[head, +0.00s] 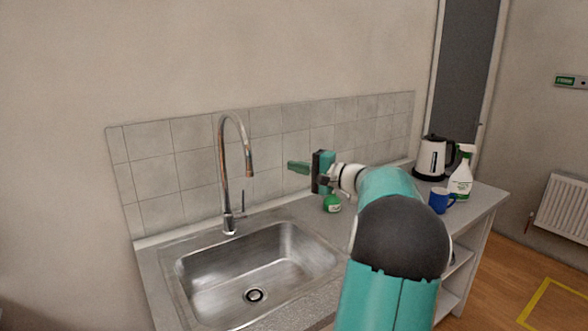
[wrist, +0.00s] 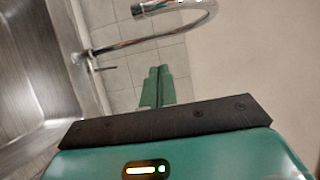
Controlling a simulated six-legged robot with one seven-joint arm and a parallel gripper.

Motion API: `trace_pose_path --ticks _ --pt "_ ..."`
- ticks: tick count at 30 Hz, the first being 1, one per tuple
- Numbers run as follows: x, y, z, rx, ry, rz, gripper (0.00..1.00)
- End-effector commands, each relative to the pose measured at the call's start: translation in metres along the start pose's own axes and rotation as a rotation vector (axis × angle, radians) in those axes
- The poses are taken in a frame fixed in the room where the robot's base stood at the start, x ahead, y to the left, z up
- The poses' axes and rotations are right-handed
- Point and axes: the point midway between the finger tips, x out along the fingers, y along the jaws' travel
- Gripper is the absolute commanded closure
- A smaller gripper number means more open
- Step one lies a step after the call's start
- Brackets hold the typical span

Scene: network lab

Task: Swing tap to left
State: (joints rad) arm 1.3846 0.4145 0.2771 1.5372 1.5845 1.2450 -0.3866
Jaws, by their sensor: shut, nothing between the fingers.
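The tap (head: 223,165) is a tall chrome gooseneck standing behind the sink. Its spout arches over and its nozzle (head: 250,162) hangs to the right of the stem, with a small lever at the base. My gripper (head: 290,166) is to the right of the nozzle, apart from it, with its green fingers pointing left. In the wrist view the gripper's fingers (wrist: 158,74) are together and empty, and the tap's curved spout (wrist: 172,36) lies beyond them, with a gap between.
The steel sink (head: 190,262) lies in front of the tap. A green bottle (head: 332,203) stands on the counter below my gripper. A blue mug (head: 438,201), a spray bottle (head: 461,178) and a kettle (head: 431,158) stand at the right. A tiled wall (head: 185,140) is close behind.

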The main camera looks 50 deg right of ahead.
Motion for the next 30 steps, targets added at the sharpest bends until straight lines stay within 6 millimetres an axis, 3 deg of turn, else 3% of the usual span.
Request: trace_pose_path --ticks 12,19,30 --pt "0.076 0.000 0.002 0.001 -0.004 0.001 1.00" --pt "0.080 0.000 0.033 0.000 -0.001 0.002 1.00" --pt "0.081 0.001 0.040 0.000 -0.001 0.002 1.00"
